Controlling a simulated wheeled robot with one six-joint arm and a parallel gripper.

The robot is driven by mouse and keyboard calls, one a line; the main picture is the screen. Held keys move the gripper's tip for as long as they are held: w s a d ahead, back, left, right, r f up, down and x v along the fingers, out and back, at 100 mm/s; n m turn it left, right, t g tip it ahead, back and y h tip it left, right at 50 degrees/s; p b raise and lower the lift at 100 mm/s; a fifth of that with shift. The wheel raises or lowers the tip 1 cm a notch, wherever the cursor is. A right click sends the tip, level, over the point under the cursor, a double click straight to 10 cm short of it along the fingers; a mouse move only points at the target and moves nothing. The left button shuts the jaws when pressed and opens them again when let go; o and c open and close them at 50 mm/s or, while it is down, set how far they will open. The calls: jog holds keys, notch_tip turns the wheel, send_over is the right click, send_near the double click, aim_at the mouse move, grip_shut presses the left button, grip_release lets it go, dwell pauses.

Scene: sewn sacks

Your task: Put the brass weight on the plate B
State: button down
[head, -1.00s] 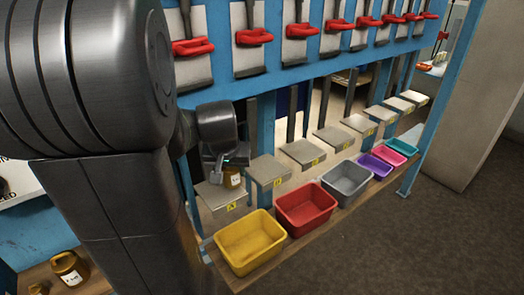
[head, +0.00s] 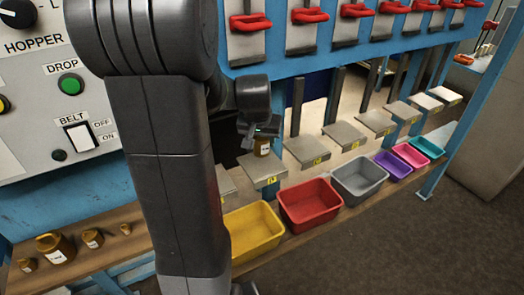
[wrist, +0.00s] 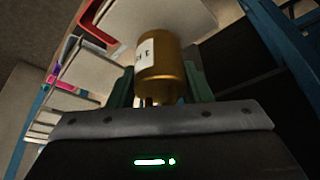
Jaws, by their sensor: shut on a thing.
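The brass weight (head: 262,147) is a small gold jar shape with a white label. My gripper (head: 259,133) is shut on it and holds it upright over the back part of plate B (head: 258,170), the second grey plate from the left. The head view does not show clearly whether its base touches the plate. In the wrist view the brass weight (wrist: 160,65) sits between the fingers, with a pale plate (wrist: 185,15) behind it. The yellow label on plate B is too small to read surely. The first plate (head: 226,185) is partly hidden by my arm.
Further plates (head: 307,152) run off to the right under red-handled levers (head: 308,16). Coloured bins stand in front: yellow (head: 254,230), red (head: 310,204), grey (head: 359,179) and smaller ones. Several other brass weights (head: 55,247) stand on the wooden shelf at left.

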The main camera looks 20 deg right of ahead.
aim_at(262, 148)
jog(key=shift+f, duration=1.95)
jog(key=shift+f, duration=0.1)
jog(key=shift+f, duration=0.1)
jog(key=c, duration=0.7)
grip_release()
jog(key=shift+s+r, duration=0.1)
jog(key=shift+r, duration=0.4)
jog(key=v, duration=1.1)
jog(key=shift+s+a+r, duration=0.1)
jog(key=shift+a, duration=0.05)
